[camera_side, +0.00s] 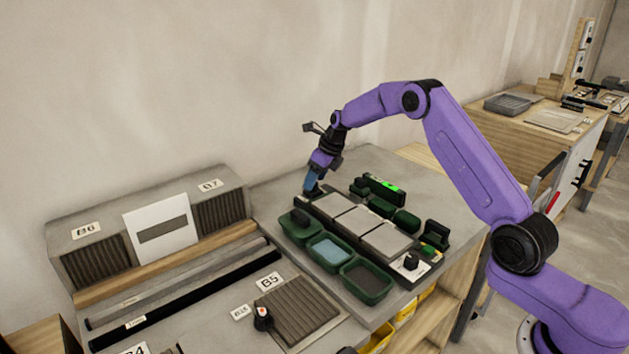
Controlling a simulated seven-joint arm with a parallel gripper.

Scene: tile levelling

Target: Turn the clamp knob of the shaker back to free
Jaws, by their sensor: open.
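A long dark base (325,212) carrying grey tiles (351,220) lies on the grey bench; it looks like the shaker, though no label shows this. At its near right end is a white plate with a small black knob (411,262); I cannot tell its setting or whether it is the clamp knob. My gripper (312,188) points down at the far left end of the base, well away from that knob. It is open. A small dark part sits right at its fingertips, partly hidden, and I cannot tell whether they touch it.
Green trays (367,281) stand along the base's left side, one with blue contents. Dark green blocks (406,221) and a device with a green light (388,185) stand on its right. A black knob-like part (262,318) stands near label B5. The bench's back right is bare.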

